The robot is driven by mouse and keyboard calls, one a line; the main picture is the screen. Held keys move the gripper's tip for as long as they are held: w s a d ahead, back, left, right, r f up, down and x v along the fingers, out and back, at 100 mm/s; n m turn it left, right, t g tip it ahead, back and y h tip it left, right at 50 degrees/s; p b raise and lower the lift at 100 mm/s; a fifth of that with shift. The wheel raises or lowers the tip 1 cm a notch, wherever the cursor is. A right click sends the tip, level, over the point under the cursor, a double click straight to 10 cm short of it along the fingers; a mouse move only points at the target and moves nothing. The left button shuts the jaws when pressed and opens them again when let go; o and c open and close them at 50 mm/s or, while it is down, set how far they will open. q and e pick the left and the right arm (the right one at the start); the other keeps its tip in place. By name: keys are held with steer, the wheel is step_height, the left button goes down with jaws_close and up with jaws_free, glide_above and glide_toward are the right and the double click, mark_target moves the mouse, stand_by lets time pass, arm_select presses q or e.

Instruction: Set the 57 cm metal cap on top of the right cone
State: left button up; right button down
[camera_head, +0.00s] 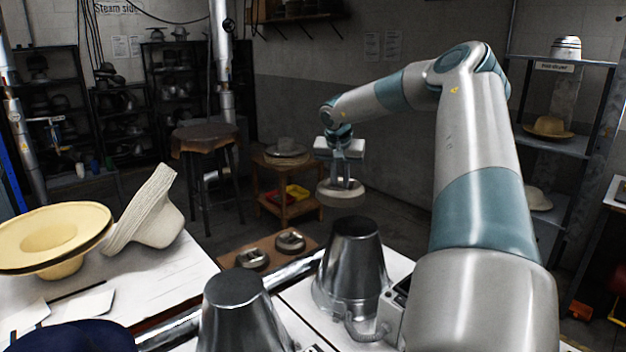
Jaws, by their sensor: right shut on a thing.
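My right gripper (343,176) is shut on a round, pale metal cap (341,194) and holds it in the air. In the picture the cap hangs just above and a little left of the top of the right cone (354,262), apart from it. No size mark on the cap can be read. The right cone is dark, shiny metal, stands upright, and its top is bare. The left cone (240,312) stands nearer the camera, also bare on top. My left gripper is out of view.
Two more metal caps (290,241) (252,259) sit on a brown board (268,245) behind the cones. A white table (165,282) with straw hats (50,235) and a dark blue hat (75,338) is at left. A stool (206,140) and small wooden table (287,160) stand behind.

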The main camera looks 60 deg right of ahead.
mark_target(358, 183)
steer(key=shift+m, duration=0.7)
steer(key=s+d, duration=0.3)
steer(key=shift+s+d+p, duration=0.3)
steer(key=shift+s+p, duration=0.1)
steer(key=shift+f, duration=0.15)
steer(key=shift+f+b, duration=3)
steer(key=shift+f, duration=0.7)
steer(key=shift+f+b, duration=0.3)
steer(key=shift+f, duration=0.45)
steer(key=shift+a, duration=0.1)
steer(key=shift+f, duration=0.1)
